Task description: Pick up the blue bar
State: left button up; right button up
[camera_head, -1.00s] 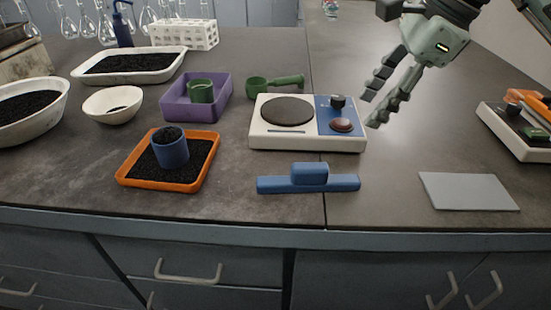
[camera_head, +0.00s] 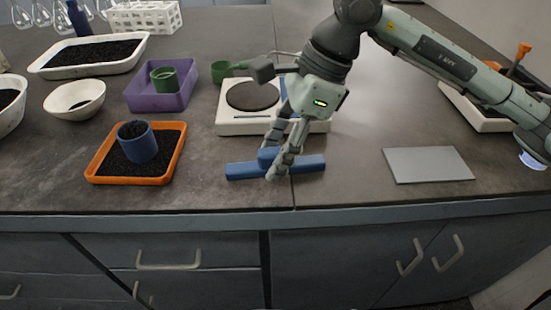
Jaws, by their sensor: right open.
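The blue bar (camera_head: 308,164) lies flat near the front edge of the counter, with a raised blue grip block at its middle. My right gripper (camera_head: 271,165) points down at the bar's middle, its fingers open around the raised block. The near finger covers part of the bar and block, so I cannot tell whether the fingers touch it. My left gripper is not in view.
A white hot-plate-like device (camera_head: 232,120) stands just behind the bar, partly hidden by my right gripper. An orange tray (camera_head: 103,179) with dark grains and a blue cup (camera_head: 138,144) is to the left. A grey plate (camera_head: 428,164) lies to the right.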

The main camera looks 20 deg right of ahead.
jog(key=shift+f, duration=0.1)
jog(key=shift+c, duration=0.5)
grip_shut()
